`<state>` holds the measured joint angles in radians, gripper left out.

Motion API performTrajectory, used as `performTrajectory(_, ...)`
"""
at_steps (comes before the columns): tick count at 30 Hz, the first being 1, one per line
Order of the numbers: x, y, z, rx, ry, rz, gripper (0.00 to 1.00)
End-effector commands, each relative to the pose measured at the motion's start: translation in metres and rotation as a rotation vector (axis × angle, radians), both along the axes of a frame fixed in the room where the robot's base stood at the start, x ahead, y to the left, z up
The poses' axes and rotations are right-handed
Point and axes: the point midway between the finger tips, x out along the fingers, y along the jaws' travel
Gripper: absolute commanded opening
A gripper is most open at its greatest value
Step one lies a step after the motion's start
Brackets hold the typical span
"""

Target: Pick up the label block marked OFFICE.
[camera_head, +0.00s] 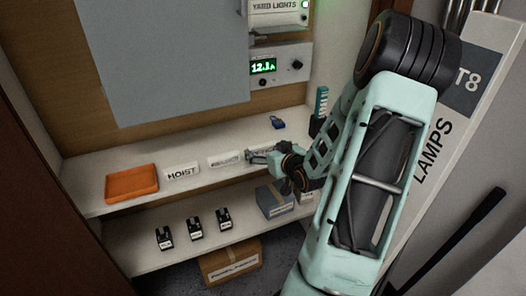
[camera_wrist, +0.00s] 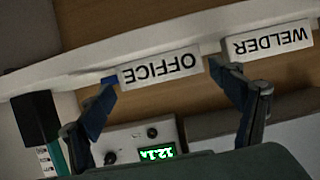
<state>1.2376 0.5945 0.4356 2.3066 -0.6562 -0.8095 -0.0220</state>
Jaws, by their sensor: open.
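The OFFICE label block (camera_wrist: 160,68) is a white block with black letters, upside down in the wrist view. It lies between the two spread fingers of my gripper (camera_wrist: 162,84), which is open and holds nothing. The left finger is close to the block's left end and the right finger is just past its right end; I cannot tell whether either touches. In the head view my gripper (camera_head: 264,156) is at the upper shelf and covers much of the OFFICE block.
The WELDER block (camera_wrist: 268,42) stands close beside the right finger. The HOIST block (camera_head: 182,172) and an orange tray (camera_head: 131,184) are further left on the upper shelf (camera_head: 90,190). A blue padlock-like item (camera_head: 278,125) lies behind. A lit meter (camera_head: 280,68) is on the wall.

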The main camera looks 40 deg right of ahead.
Motion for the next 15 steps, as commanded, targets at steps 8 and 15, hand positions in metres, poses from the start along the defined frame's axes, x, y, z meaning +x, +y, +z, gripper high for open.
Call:
performTrajectory(8,0.031,-0.006,-0.013,0.0,0.0,0.001,0.85)
performTrajectory(15,0.032,-0.007,-0.012,0.0,0.001,0.0,0.85)
